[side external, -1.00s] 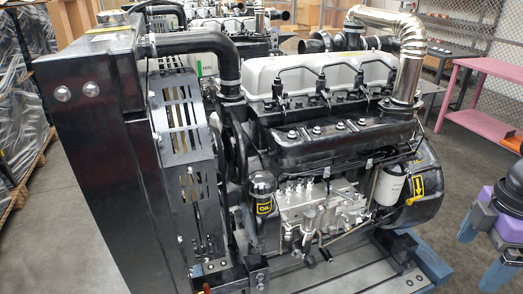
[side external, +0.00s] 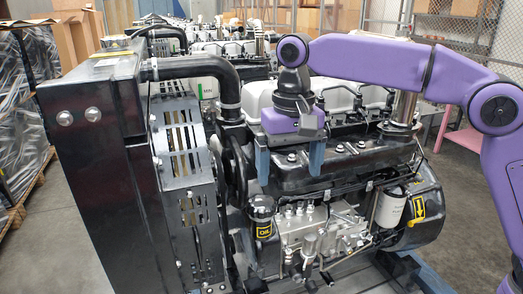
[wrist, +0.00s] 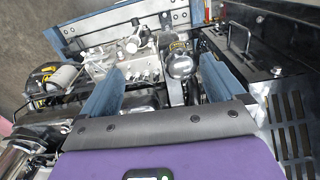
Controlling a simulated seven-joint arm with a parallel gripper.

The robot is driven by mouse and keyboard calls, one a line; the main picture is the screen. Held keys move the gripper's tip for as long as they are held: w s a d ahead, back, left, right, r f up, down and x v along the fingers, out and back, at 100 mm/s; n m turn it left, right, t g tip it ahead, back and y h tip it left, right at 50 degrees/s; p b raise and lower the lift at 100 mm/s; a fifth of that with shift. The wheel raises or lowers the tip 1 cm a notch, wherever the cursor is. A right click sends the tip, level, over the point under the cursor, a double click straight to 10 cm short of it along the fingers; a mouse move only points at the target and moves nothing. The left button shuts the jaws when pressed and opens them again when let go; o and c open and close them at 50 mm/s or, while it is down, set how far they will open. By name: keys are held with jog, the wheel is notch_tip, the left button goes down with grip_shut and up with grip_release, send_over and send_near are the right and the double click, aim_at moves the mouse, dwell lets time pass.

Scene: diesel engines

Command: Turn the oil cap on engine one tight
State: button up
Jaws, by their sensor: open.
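The oil cap (side external: 262,199) is a black round cap above a yellow "OIL" label on the front side of the nearest engine (side external: 345,160). In the wrist view the cap (wrist: 180,66) shows from above, between the two fingers in the picture and closer to the right one. My gripper (side external: 289,163) is open and empty, its blue fingers pointing down. In the side view it is above and to the right of the cap, in front of the black cover, apart from the cap. The fingers (wrist: 162,63) also show in the wrist view. Nothing hides the cap.
The black radiator housing (side external: 105,180) and slotted guard (side external: 182,145) stand left of the cap. A silvery pump block (side external: 305,228) and white filter (side external: 391,207) are to its right. More engines (side external: 225,45) stand behind.

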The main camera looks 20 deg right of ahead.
aim_at(261, 200)
jog(key=w+a+m, duration=0.3)
jog(key=w+m, duration=0.2)
jog(key=w, duration=0.1)
jog(key=shift+r, duration=0.2)
jog(key=shift+f, duration=0.1)
jog(key=shift+f, duration=5.2)
jog(key=shift+f, duration=0.1)
jog(key=c, duration=1.5)
